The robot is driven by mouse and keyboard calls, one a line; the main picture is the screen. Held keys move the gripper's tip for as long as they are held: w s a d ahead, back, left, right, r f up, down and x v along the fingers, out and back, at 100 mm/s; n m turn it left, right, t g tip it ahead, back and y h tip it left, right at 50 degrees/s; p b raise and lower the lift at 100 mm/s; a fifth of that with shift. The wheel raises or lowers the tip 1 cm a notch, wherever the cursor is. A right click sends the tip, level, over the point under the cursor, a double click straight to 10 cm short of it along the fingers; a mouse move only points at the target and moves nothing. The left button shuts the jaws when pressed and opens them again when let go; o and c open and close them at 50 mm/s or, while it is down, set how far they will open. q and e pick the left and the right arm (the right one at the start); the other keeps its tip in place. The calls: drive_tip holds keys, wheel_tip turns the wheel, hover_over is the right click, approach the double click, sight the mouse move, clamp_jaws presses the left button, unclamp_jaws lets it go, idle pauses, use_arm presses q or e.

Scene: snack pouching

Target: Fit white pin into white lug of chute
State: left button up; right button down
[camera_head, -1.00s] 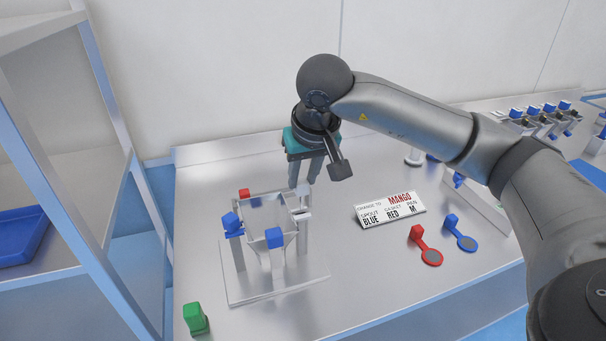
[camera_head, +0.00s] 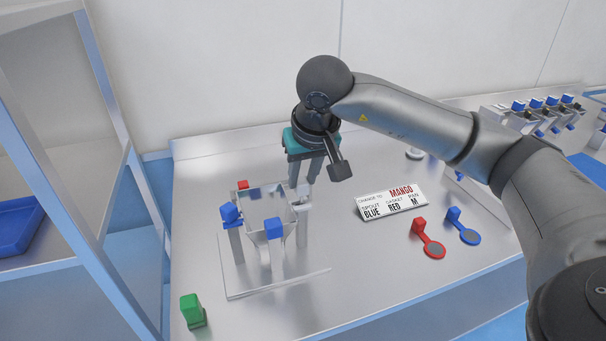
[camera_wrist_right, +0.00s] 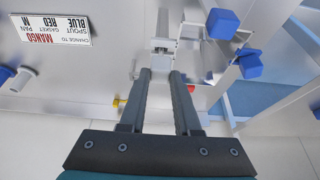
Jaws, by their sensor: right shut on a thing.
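The chute (camera_head: 250,212) is a clear square hopper on a stand at the left of the table. My right gripper (camera_head: 303,182) points down at its back right corner, shut on the white pin (camera_head: 303,190). The white lug (camera_head: 302,210) is just below the pin at that corner. The pin looks in line with the lug and close to or touching it; how deep it sits I cannot tell. My left gripper is not in view.
Blue pins (camera_head: 229,213) and (camera_head: 274,229) and a red pin (camera_head: 243,185) stand at the chute's other corners. A green-topped piece (camera_head: 192,309) is at the front left. A sign (camera_head: 391,202), a red gasket (camera_head: 430,243) and a blue gasket (camera_head: 465,230) lie to the right.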

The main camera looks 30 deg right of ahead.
drive_tip(key=shift+f+b, duration=1)
drive_tip(key=shift+f, duration=0.2)
drive_tip(key=c, duration=0.5)
unclamp_jaws()
drive_tip(key=shift+c, duration=0.2)
drive_tip(key=p+v, duration=0.2)
drive_tip(key=v, duration=1.3)
drive_tip(key=shift+r, duration=0.2)
